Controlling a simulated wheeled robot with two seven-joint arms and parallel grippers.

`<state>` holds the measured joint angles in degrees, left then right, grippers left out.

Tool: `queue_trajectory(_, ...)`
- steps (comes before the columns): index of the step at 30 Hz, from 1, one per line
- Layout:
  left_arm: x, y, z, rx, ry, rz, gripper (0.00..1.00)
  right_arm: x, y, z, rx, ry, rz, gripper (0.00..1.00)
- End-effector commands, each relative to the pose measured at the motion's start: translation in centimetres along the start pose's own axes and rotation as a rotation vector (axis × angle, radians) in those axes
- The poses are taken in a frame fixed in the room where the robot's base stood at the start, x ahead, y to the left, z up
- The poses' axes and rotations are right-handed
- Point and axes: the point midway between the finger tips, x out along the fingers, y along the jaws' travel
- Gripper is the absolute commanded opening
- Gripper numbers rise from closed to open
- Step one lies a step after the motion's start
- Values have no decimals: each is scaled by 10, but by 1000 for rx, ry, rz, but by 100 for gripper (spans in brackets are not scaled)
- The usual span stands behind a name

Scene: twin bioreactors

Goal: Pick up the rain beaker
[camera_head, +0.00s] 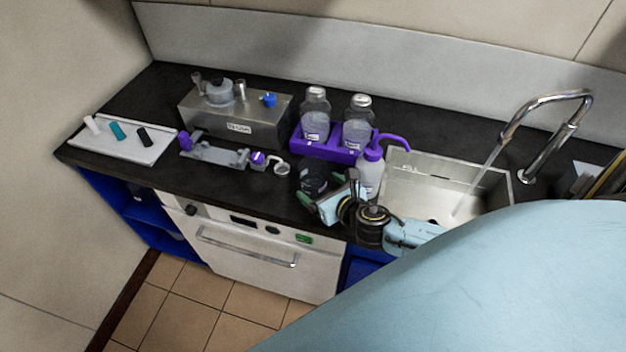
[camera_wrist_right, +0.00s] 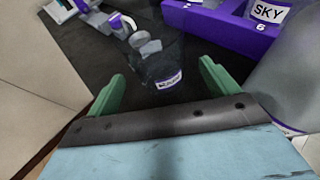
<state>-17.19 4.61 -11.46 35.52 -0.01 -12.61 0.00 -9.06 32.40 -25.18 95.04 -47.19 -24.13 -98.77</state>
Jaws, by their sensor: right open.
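A clear glass beaker (camera_head: 313,177) stands upright on the dark counter in front of the purple rack. In the right wrist view the beaker (camera_wrist_right: 160,62) has a white label whose text is too small to read surely. My right gripper (camera_head: 332,190) is close in front of the beaker. In the wrist view its green fingers are open, one to each side of the beaker's near face, and the beaker lies ahead, between and beyond the tips. I cannot tell whether a finger touches it. My left gripper is not in view.
A wash bottle (camera_head: 370,176) with a purple top stands close beside my right gripper. The purple rack (camera_head: 334,152) holds two bottles behind the beaker. A sink (camera_head: 480,188) lies to the right. A metal box (camera_head: 205,122) and a white tray (camera_head: 115,146) stand left.

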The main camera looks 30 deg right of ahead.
Motion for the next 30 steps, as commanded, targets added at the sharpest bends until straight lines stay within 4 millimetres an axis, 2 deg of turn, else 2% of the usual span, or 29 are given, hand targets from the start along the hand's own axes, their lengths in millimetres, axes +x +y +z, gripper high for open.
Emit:
queue_trajectory(3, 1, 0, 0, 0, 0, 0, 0, 19, 0, 3, 2, -3, -1, 87)
queue_trajectory(9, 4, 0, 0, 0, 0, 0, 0, 42, 0, 2, 1, -1, -1, 87)
queue_trajectory(18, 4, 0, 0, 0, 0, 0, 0, 46, 0, 2, 1, -1, 0, 86)
queue_trajectory(30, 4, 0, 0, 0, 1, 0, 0, 45, 0, 3, 1, -1, 0, 33)
